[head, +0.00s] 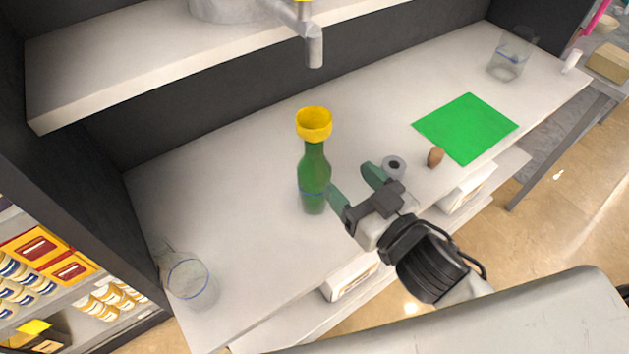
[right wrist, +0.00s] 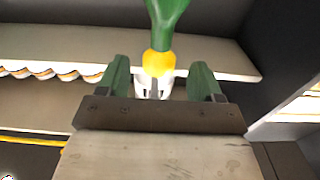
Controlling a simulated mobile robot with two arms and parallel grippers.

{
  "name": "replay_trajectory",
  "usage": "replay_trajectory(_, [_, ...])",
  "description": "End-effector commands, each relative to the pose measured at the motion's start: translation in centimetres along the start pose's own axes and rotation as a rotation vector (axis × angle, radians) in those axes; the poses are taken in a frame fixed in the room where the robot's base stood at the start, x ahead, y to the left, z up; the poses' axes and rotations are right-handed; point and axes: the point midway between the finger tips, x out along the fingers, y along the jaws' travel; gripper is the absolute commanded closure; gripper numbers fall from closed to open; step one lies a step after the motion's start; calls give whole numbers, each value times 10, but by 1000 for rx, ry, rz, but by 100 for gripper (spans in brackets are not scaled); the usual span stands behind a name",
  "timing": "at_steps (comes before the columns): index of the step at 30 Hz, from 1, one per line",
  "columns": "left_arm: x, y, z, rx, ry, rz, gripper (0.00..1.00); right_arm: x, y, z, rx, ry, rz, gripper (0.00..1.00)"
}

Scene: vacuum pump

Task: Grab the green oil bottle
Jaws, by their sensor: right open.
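The green oil bottle (head: 314,178) stands upright on the white counter (head: 240,210), with a yellow funnel-shaped top (head: 314,124). My right gripper (head: 352,181) is open and empty just to the right of the bottle, its green fingers pointing toward it. One finger is close to the lower body of the bottle; I cannot tell whether it touches. In the right wrist view the bottle (right wrist: 166,16) appears at the top edge, its yellow top (right wrist: 158,63) showing between the two fingers. My left gripper is not in view.
A clear glass (head: 190,282) stands at the counter's front left, another glass (head: 508,62) at the far right. A grey ring (head: 394,166), a small brown object (head: 435,157) and a green sheet (head: 466,127) lie right of the bottle. A shelf with a metal spout (head: 314,48) overhangs behind.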

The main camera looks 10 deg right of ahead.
Motion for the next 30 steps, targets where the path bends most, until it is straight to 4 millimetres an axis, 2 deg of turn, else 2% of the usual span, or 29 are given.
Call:
replay_trajectory(6, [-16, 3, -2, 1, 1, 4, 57, 34, 0, -5, -2, 5, 0, 34])
replay_trajectory(14, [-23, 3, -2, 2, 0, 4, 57, 55, -1, -2, -2, 1, 0, 34])
replay_trajectory(22, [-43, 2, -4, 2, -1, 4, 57, 93, -3, -3, -2, 1, 1, 34])
replay_trajectory(30, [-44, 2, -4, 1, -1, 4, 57, 102, -4, 1, -1, -1, 0, 34])
